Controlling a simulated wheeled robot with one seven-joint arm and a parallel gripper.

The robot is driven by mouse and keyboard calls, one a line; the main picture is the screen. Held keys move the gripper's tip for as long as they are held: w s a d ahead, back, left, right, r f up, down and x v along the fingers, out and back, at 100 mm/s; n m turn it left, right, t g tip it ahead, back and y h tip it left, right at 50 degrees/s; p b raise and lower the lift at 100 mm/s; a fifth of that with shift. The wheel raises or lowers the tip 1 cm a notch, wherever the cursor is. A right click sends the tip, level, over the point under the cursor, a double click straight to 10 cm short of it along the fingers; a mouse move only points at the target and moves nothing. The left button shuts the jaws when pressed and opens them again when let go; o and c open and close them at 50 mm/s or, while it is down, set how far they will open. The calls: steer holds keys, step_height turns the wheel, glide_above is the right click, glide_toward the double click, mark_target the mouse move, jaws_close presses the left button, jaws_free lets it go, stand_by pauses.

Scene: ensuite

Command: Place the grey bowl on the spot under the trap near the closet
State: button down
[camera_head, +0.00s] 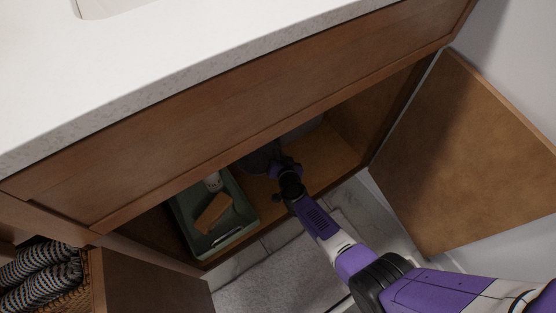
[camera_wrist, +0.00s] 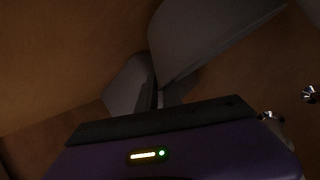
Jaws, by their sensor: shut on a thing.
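My gripper (camera_head: 283,172) reaches through the open cabinet doorway under the counter. In the wrist view my gripper (camera_wrist: 160,96) is shut on the grey bowl (camera_wrist: 212,38), whose curved side fills the upper middle of the picture. In the head view the bowl (camera_head: 257,162) is a dark, shadowed shape just beyond my gripper, partly hidden by the cabinet front. I cannot tell whether it touches the cabinet floor (camera_head: 332,160). The trap is not clearly visible.
A green tray (camera_head: 240,237) holding a brown block (camera_head: 213,212) and a pale item stands left of my gripper. The open door (camera_head: 465,155) is at right. Rolled towels (camera_head: 40,275) are at lower left. Bare cabinet floor lies right of my gripper. Small metal fittings (camera_wrist: 310,95) show right.

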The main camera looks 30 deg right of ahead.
steer(key=shift+f+b, duration=0.95)
steer(key=shift+f, duration=0.35)
steer(key=shift+f, duration=0.1)
steer(key=c, duration=1.5)
jaws_free()
steer(key=shift+r, duration=0.25)
steer(key=shift+p+v, duration=4.05)
steer(key=shift+v, duration=1.95)
steer(key=shift+f, duration=0.1)
